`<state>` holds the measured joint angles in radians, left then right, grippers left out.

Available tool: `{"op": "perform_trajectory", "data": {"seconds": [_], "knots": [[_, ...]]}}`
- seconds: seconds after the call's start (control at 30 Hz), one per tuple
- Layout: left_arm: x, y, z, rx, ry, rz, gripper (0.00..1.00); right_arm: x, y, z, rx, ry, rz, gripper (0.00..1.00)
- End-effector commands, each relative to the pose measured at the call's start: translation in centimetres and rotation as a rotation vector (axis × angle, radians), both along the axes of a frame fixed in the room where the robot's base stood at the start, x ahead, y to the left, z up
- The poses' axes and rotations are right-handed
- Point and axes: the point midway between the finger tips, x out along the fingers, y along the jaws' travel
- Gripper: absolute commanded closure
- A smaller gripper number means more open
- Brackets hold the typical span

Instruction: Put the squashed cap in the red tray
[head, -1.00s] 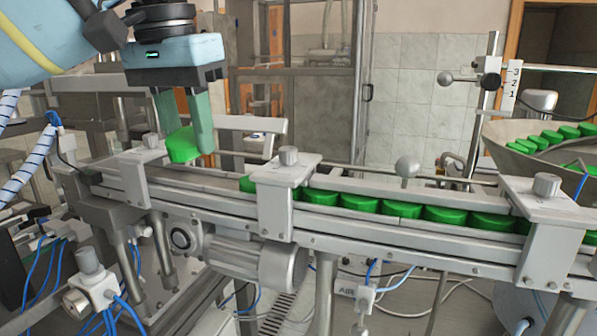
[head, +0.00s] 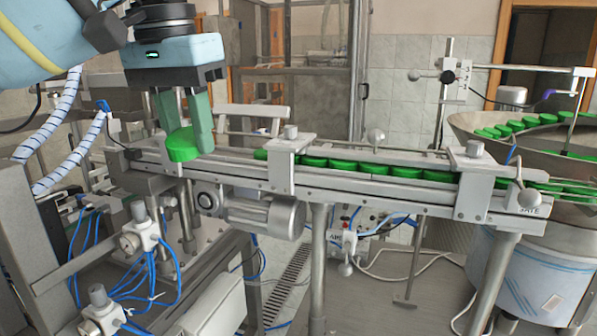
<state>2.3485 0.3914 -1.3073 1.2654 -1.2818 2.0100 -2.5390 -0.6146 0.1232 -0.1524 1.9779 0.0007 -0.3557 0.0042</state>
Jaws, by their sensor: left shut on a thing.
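My left gripper (head: 186,126) comes in from the upper left, with its two green fingers pointing down. It is shut on a green cap (head: 181,146), held at the left end of the conveyor, over or in front of its rail. The cap looks tilted; its squashed shape is hard to make out. My right gripper is not in view. No red tray shows in the head view.
The conveyor (head: 330,181) carries a row of green caps (head: 376,170) rightward to a round feeder bowl (head: 470,121) with more caps. Clamp brackets (head: 290,150) and a motor (head: 265,214) stick out from it. Blue hoses and a white valve block (head: 141,235) stand at the lower left.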

Motion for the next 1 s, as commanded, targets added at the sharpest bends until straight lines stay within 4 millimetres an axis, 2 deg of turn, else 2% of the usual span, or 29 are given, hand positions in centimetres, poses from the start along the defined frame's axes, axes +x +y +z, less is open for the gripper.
{"op": "perform_trajectory", "data": {"seconds": [0.27,0.37,0.53,0.7,0.8,0.9,1.0], "knots": [[1.8,2.0,-6.7,0.015,0.008,0.098,0.87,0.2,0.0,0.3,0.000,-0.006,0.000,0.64],[2.2,2.9,-10.2,0.022,0.006,0.144,0.87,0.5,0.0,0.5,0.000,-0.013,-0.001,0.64],[2.0,4.7,-17.4,0.030,0.005,0.231,0.88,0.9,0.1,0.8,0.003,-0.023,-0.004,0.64],[0.2,6.4,-24.5,0.030,0.001,0.309,0.88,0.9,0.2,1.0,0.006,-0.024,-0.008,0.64],[-1.3,7.1,-28.1,0.025,0.000,0.344,0.88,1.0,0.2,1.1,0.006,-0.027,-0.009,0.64],[-2.9,7.5,-30.7,0.017,-0.002,0.369,0.88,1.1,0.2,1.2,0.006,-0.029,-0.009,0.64],[-4.2,7.8,-32.6,0.009,0.000,0.388,0.88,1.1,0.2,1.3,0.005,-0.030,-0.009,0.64]]}}
